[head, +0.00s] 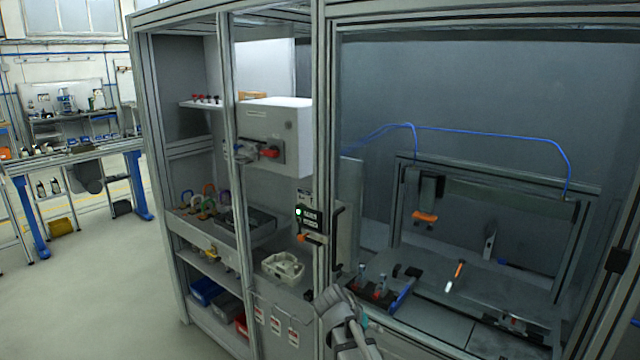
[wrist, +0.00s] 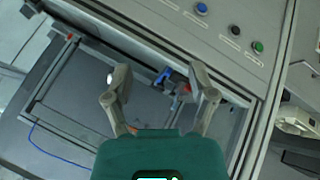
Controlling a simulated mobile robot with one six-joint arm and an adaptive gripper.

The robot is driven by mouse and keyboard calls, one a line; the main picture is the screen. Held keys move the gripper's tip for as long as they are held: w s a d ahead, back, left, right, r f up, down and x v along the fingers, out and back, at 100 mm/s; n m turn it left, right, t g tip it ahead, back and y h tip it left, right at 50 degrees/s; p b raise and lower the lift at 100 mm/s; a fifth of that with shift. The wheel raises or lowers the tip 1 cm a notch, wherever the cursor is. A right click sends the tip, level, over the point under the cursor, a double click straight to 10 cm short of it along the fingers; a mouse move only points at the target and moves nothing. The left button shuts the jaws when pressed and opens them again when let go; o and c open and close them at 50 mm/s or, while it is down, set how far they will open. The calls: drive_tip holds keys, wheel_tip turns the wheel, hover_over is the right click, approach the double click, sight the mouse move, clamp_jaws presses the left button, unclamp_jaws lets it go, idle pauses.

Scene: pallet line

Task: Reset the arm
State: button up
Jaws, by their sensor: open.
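My gripper (wrist: 160,88) is open in the wrist view, its two grey fingers spread wide with nothing between the tips. Behind the fingers are a framed cell opening and, above it, a grey button panel (wrist: 222,28). In the head view, a grey part of my arm shows at the bottom middle, in front of the cabinet's lower edge. The fingertips cannot be made out clearly there.
A framed cell (head: 480,270) on the right holds an orange-handled tool (head: 455,276) and a blue hose (head: 480,133). A white box with a red switch (head: 270,153), padlocks (head: 205,198) and a pale tray (head: 283,267) are in the cabinet. Open floor (head: 90,290) lies left.

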drive_tip(key=s+d+f+n+g+y, duration=0.1)
drive_tip(key=s+d+f+y, duration=0.1)
drive_tip(key=s, duration=0.5)
drive_tip(key=s+d+f+n+g+y, duration=0.2)
drive_tip(key=s+y, duration=0.2)
drive_tip(key=s, duration=0.3)
drive_tip(key=shift+s+y, duration=0.3)
drive_tip(key=shift+y, duration=0.1)
idle(1.2)
